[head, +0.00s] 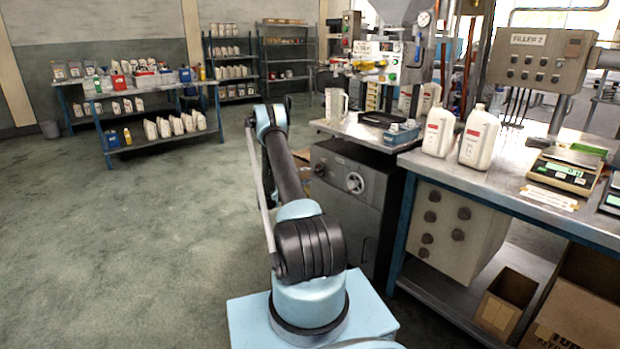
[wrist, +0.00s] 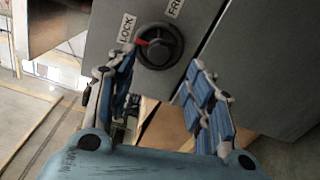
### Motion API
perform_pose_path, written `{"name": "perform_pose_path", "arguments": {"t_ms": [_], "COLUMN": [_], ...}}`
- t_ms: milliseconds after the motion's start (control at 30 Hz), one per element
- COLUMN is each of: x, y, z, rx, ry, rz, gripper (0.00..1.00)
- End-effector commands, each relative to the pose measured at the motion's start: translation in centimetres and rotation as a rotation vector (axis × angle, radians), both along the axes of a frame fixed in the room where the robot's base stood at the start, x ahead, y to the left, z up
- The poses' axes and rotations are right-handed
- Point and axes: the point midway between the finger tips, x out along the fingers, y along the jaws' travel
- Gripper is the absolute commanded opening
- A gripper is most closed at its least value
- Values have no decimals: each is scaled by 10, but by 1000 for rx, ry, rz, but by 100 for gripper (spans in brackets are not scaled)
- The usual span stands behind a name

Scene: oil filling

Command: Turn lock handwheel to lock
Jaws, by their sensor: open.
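The lock handwheel (wrist: 163,49) is a dark round wheel on a grey cabinet face (wrist: 103,20), at the top middle of the wrist view. A red mark on its left side points toward the LOCK label (wrist: 127,28); the partly cut-off FREE label (wrist: 173,8) is above right. My gripper (wrist: 162,60) is open, its blue-padded fingers apart. The left fingertip is near the wheel's left edge and the right one lies right of it; I cannot tell whether either touches. In the head view my gripper is hidden behind my arm.
In the head view a dark cabinet (head: 335,215) with a round pale wheel stands under the filling bench. A workbench (head: 465,185) with white jugs and a scale is at right. Shelves (head: 160,125) with bottles stand back left. The floor (head: 130,240) at left is clear.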

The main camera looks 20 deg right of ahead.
Motion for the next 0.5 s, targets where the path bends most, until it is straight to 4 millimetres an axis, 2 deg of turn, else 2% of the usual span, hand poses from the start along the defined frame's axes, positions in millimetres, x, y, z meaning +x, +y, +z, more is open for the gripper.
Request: {"name": "perform_pose_path", "arguments": {"t_ms": [100, 233, 500], "x": [-8, -14, -21], "y": [23, 41, 58], "z": [0, 0, 0], "rx": [0, 0, 1], "ry": [0, 0, 0], "rz": [3, 3, 1], "gripper": [48, 48, 48]}}
